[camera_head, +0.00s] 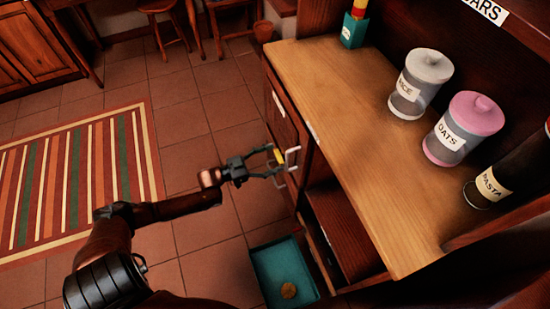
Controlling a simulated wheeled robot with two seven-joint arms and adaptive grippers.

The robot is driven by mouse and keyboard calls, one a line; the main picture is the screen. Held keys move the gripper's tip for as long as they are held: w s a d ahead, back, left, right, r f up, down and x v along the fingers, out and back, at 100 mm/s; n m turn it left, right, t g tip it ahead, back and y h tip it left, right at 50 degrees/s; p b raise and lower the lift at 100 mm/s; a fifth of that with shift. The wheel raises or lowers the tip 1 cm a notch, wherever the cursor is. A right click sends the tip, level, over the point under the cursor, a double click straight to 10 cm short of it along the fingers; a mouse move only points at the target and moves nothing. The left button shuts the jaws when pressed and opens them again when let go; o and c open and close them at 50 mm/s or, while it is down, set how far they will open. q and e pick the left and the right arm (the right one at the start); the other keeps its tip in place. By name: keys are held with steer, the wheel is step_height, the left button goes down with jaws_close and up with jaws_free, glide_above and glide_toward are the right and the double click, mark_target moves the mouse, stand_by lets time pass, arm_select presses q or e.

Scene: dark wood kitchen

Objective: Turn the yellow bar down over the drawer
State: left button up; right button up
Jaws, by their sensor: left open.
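The yellow bar (280,157) is a small bright piece on the side of the wooden cabinet, below the counter edge. My left gripper (277,166) is open, with its fingers right around or beside the bar; I cannot tell whether they touch it. Part of the bar is hidden by the fingers. The drawer (262,262), with a teal inside, stands pulled out lower down, below and to the right of my gripper. A round brown thing (289,290) lies in it. My right gripper is not in view.
The wooden counter (345,140) carries a rice jar (430,72), an oats jar (467,120), a dark pasta jar (505,178) and a teal box (353,30). A striped rug (75,180) lies on the tiled floor at left. Stools (162,20) stand at the back.

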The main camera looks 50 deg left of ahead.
arm_select(q)
steer(key=shift+r, duration=0.1)
steer(key=shift+c, duration=0.2)
steer(key=c, duration=1.1)
